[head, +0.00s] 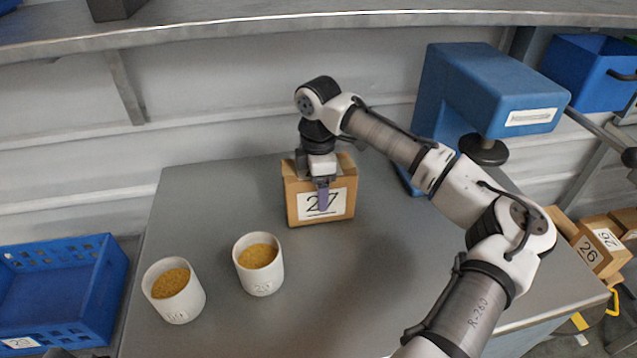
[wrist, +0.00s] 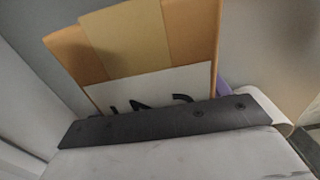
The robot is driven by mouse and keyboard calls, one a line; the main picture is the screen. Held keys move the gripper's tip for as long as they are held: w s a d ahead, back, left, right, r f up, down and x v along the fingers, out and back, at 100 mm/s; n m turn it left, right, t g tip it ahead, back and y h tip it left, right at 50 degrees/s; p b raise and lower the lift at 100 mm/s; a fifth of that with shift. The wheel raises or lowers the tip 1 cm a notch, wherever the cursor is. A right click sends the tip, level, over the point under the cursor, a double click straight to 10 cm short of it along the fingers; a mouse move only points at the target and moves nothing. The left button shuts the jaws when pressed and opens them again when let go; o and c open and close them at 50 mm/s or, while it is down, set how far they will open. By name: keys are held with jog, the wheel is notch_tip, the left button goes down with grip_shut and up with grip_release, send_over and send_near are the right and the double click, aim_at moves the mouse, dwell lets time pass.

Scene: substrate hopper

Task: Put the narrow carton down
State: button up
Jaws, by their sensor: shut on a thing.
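The narrow carton (head: 343,212) is a brown box with a white label reading 27. In the head view it is upright at the back middle of the grey bench. My gripper (head: 321,188) reaches down over it from above and is shut on it, with one purple finger against the label side. The other finger is hidden. I cannot tell whether the carton's bottom touches the bench. In the wrist view the carton (wrist: 130,45) shows its tan tape strip and part of the label, behind the dark gripper edge.
Two white cups (head: 258,264) (head: 173,291) of yellow grains stand front left on the bench (head: 330,300). A blue press-like machine (head: 480,85) stands at the back right. A blue crate (head: 60,290) is left of the bench. A shelf (head: 230,25) runs above. The front middle is clear.

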jog(key=shift+f, duration=0.1)
jog(key=o, duration=1.4)
jog(key=shift+c, duration=0.2)
notch_tip(320, 180, up, 8)
jog(key=shift+f+b, duration=0.1)
jog(key=shift+b, duration=0.6)
